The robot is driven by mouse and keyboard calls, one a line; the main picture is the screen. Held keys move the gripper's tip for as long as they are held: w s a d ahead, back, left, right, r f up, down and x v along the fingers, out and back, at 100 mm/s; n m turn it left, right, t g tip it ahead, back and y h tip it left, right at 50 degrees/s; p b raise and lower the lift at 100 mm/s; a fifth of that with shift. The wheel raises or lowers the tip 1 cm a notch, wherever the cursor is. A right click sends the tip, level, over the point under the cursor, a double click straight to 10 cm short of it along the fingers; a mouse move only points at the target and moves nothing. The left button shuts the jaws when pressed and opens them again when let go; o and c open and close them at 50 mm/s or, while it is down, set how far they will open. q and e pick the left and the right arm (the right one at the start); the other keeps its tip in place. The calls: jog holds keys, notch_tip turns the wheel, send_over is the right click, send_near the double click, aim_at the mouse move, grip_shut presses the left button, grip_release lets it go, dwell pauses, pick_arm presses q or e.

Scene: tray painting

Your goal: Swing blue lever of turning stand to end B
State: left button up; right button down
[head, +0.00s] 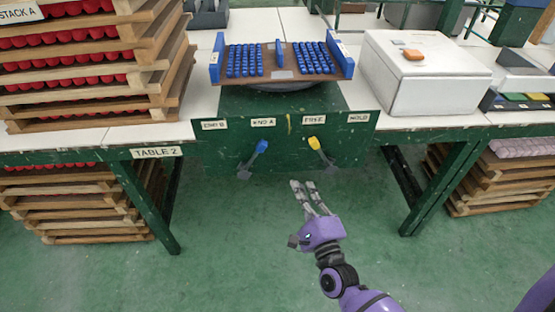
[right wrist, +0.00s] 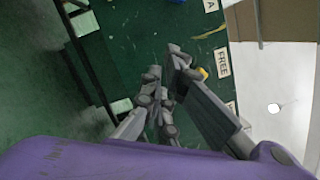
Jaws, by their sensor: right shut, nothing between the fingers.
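The turning stand (head: 285,155) has a green front panel. Its blue lever (head: 262,146) has a grey pivot low on the panel and leans up to the right, its blue tip under the END A label (head: 263,122). The END B label (head: 213,125) is further left. My right gripper (head: 302,186) is shut and empty in front of and below the panel, right of the blue lever and apart from it. Its fingers also show in the right wrist view (right wrist: 166,66), where I cannot make out the blue lever. My left gripper is not in view.
A yellow lever (head: 314,143) leans left under the FREE label (head: 315,120); HOLD (head: 358,117) is further right. A tray of blue pieces (head: 282,78) sits atop the stand. Wooden trays (head: 85,105) are stacked left, a white box (head: 425,75) stands right. The floor in front is clear.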

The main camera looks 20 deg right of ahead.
aim_at(255, 157)
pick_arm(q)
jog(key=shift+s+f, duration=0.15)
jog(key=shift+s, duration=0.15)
pick_arm(e)
jog(key=shift+a, duration=0.1)
jog(key=w, duration=0.3)
jog(key=w+r, duration=0.1)
jog(key=w, duration=0.5)
jog(key=shift+w+d+r, duration=0.2)
jog(key=shift+w+d, duration=0.1)
jog(key=shift+w, duration=0.05)
jog(key=a+r, duration=0.1)
jog(key=w+a+p, duration=0.1)
jog(key=shift+a+r, duration=0.45)
jog(key=shift+a, duration=0.1)
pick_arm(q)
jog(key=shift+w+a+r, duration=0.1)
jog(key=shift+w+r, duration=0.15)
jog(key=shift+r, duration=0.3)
pick_arm(e)
jog(key=shift+a, duration=0.1)
pick_arm(q)
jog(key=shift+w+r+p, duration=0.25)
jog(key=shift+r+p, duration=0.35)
jog(key=shift+p, duration=0.15)
pick_arm(e)
jog(key=shift+a+r+n, duration=0.2)
jog(key=shift+r+n, duration=0.2)
jog(key=shift+n, duration=0.1)
